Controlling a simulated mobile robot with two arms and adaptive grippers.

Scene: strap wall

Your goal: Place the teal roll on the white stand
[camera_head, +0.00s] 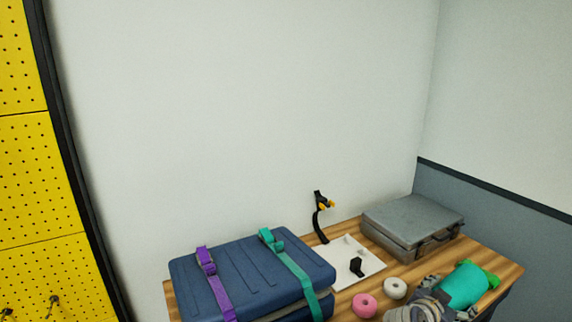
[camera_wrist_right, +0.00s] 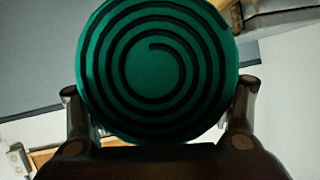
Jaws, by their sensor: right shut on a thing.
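The teal roll (camera_head: 464,286) is at the lower right of the head view, over the table's right end. In the right wrist view the teal roll (camera_wrist_right: 158,70) shows its round end with a dark spiral, between the two fingers. My right gripper (camera_head: 436,302) is shut on the roll. A brighter green part shows at the roll's far end. A flat white stand (camera_head: 340,250) with small upright pieces lies mid-table, apart from the roll; a black piece (camera_head: 357,267) is on it. My left gripper is not in view.
A blue suitcase (camera_head: 240,272) with purple and teal straps fills the table's left. A grey case (camera_head: 410,222) stands at the back right. A pink roll (camera_head: 364,305) and a white roll (camera_head: 395,288) sit in front of the stand. A black-and-yellow clamp (camera_head: 321,215) rises behind it.

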